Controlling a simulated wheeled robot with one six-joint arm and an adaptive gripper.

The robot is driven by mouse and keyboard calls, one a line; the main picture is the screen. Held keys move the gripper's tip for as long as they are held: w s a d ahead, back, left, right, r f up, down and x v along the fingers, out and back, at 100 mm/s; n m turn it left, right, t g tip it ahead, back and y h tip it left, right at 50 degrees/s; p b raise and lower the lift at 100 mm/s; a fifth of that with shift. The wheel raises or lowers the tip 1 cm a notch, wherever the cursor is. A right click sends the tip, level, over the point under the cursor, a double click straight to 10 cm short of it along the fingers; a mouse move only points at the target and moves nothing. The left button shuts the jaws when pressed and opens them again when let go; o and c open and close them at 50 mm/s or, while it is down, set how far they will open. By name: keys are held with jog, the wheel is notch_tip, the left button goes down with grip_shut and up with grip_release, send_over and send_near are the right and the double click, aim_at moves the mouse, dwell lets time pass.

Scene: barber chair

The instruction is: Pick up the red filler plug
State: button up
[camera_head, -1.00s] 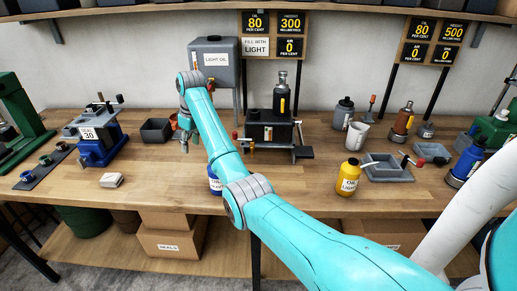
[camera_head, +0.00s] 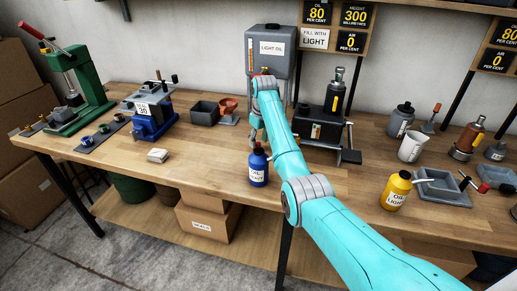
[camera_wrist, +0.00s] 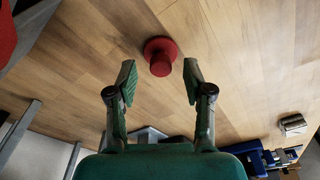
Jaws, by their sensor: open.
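The red filler plug (camera_wrist: 161,57), a round flange with a knob, stands on the wooden bench top in the wrist view. My gripper (camera_wrist: 159,80) is open and empty there. Its two fingers are spread, with the plug in line with the gap between them, just ahead of the tips. No contact shows, and I cannot tell the height of the fingers above the bench. In the head view my gripper (camera_head: 255,132) is partly hidden by my arm, above the bench behind the blue oil bottle (camera_head: 258,166). I cannot make out the plug there.
The light oil tank (camera_head: 269,52) is behind; a black jack (camera_head: 325,122) is to the right. Bench between is clear.

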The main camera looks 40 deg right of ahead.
jog(key=shift+w+f, duration=0.15)
jog(key=shift+f, duration=1)
grip_shut()
